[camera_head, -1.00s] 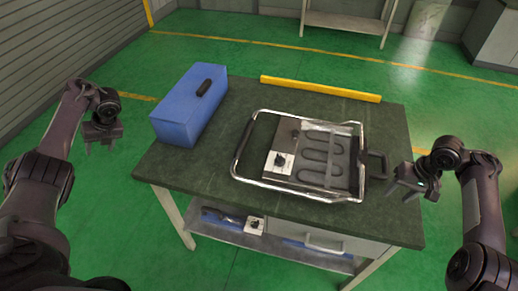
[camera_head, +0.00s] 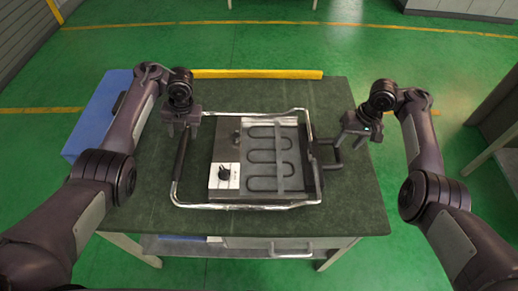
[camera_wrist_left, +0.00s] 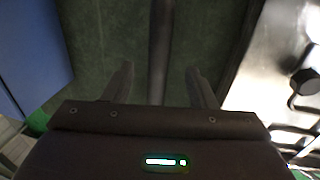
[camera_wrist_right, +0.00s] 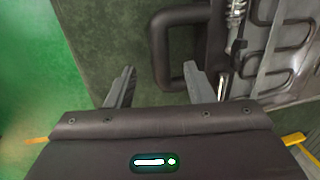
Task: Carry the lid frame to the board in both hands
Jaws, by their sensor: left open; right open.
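The lid frame (camera_head: 245,206) is a bright metal tube frame on the dark green table top, with a black bar handle (camera_head: 181,155) at its left and a black loop handle (camera_head: 331,155) at its right. Inside its outline is a grey metal plate with a dark winding heating element (camera_head: 272,156) and a knob panel (camera_head: 224,176). My left gripper (camera_head: 182,129) is open above the left handle; in the left wrist view the bar (camera_wrist_left: 160,50) runs between its fingers. My right gripper (camera_head: 360,136) is open near the right handle (camera_wrist_right: 170,75), whose loop shows between its fingers in the right wrist view.
A blue box (camera_head: 97,115) stands at the table's left, partly hidden behind my left arm. A yellow bar (camera_head: 257,74) lies along the back edge. The table top (camera_head: 140,205) is bare in front of the frame.

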